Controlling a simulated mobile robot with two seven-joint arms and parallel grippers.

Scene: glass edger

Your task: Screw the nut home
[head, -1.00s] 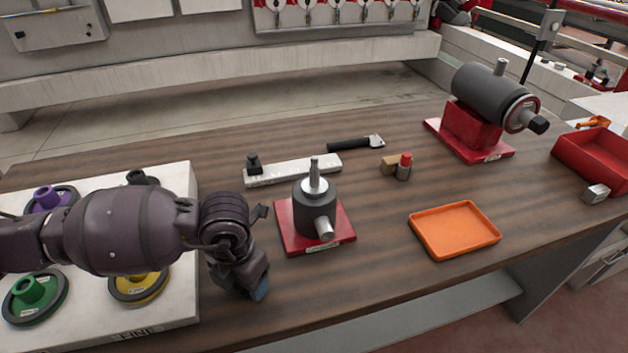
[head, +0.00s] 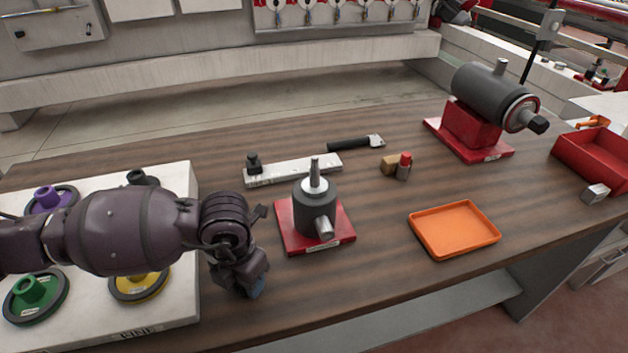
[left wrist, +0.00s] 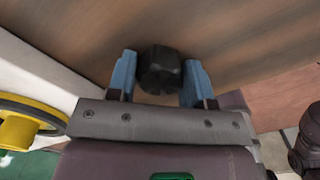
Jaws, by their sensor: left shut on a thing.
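My left gripper (head: 257,288) is over the front left of the wooden bench, beside the white board. In the left wrist view its two blue fingers (left wrist: 160,80) are shut on a dark, faceted nut (left wrist: 160,68). The nut is hidden in the head view. To the right of the gripper, apart from it, a grey spindle unit (head: 311,205) stands on a red base (head: 290,236). A bare metal shaft (head: 315,176) points up from it, and a metal stub sticks out at its front. My right gripper is not in view.
The white board (head: 178,300) at left carries several coloured wheels, including a yellow one (head: 140,284). Behind the spindle lie a white bar (head: 300,171) and a black-handled tool (head: 352,143). An orange tray (head: 455,229) and a grey motor (head: 490,92) stand right. Bench between gripper and red base is clear.

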